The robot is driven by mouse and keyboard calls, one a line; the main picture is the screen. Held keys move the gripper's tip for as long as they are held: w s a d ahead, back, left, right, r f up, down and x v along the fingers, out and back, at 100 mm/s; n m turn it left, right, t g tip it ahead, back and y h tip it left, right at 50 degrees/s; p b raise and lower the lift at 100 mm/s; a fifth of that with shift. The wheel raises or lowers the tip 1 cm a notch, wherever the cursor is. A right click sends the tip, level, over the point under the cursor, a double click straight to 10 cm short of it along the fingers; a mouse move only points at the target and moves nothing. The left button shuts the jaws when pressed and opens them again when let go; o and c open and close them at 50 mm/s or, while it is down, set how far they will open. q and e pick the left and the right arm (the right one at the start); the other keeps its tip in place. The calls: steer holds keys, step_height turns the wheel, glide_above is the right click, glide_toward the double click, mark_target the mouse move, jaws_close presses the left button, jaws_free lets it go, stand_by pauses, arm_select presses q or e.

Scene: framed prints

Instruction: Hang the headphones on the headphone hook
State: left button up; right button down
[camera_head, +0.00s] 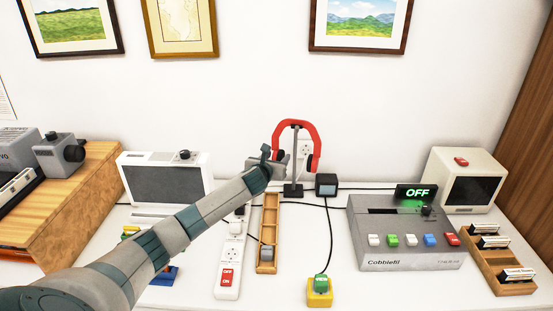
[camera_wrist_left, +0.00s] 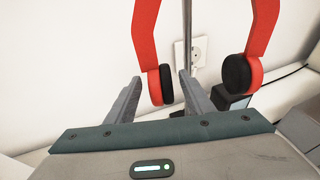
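The red headphones (camera_head: 312,135) are at the headphone hook, a dark upright stand (camera_head: 294,168) near the back wall. The band arches over the stand's top, with one dark-padded cup on each side; close contact at the top is too small to tell. My left gripper (camera_head: 270,156) is just left of the stand, beside the left cup. In the left wrist view the fingers are spread apart, with the left red-and-black cup (camera_wrist_left: 160,84) showing between them, and clear gaps on both sides. The stand's pole (camera_wrist_left: 187,35) is behind the right finger. My right gripper is not in view.
A wooden tray (camera_head: 267,205) and white power strip (camera_head: 229,258) lie in front of the stand. A small black box (camera_head: 326,184) stands right of it. A grey button machine (camera_head: 407,235) is at right, a white-framed screen (camera_head: 165,185) at left. Cables cross the tabletop.

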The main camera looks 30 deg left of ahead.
arm_select(q)
steer(key=shift+s, duration=0.1)
stand_by(0.3)
steer(key=shift+v, duration=0.8)
steer(key=b+v, duration=0.2)
steer(key=v, duration=1.3)
steer(key=shift+s+d, duration=0.15)
steer(key=shift+s, duration=0.15)
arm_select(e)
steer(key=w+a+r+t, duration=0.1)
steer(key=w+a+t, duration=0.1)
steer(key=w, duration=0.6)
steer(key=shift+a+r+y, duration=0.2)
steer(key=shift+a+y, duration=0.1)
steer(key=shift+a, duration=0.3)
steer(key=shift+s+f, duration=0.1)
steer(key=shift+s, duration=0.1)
